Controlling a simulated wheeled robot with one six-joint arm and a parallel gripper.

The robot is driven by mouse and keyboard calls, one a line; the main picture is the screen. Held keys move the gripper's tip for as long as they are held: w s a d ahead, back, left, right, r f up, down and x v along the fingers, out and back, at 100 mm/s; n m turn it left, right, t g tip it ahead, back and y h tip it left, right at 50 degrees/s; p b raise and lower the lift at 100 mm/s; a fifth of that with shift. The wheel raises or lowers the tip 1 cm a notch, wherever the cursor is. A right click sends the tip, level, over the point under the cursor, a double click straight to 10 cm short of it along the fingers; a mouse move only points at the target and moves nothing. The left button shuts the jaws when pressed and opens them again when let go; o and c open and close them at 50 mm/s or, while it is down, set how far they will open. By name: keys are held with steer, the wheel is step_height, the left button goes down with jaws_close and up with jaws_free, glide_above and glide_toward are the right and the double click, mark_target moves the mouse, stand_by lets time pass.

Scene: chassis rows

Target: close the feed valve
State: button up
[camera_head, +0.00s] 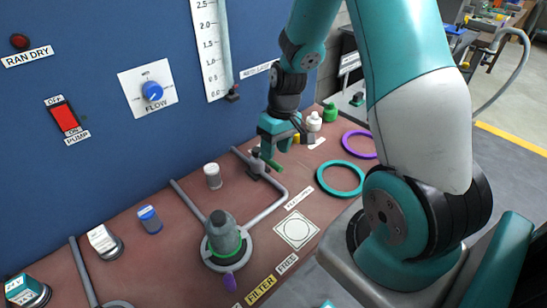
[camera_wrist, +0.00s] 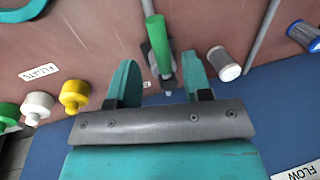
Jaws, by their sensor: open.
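The feed valve appears to be the green lever (camera_head: 273,164) on the grey pipe (camera_head: 278,205), close to the blue panel. In the wrist view the green lever (camera_wrist: 158,45) lies roughly in line with its pipe (camera_wrist: 148,7). My gripper (camera_head: 268,148) is just above the valve in the head view and hides part of it. In the wrist view my gripper (camera_wrist: 162,80) has its two teal fingers apart, with the lever's near end between or just beyond them. I cannot tell whether a finger touches it. No valve label is readable.
A filter housing (camera_head: 222,236) stands in front-left. A grey-white cartridge (camera_head: 212,177) stands left of the valve. The yellow float (camera_wrist: 74,96) and white float (camera_wrist: 37,107) sit beside the gripper. A teal ring (camera_head: 318,180) lies right. The blue panel (camera_head: 100,165) rises behind.

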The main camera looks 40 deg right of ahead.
steer(key=shift+a+f, duration=0.2)
steer(key=shift+f, duration=0.65)
steer(key=shift+a+f, duration=0.2)
steer(key=shift+f, duration=0.65)
jaws_close()
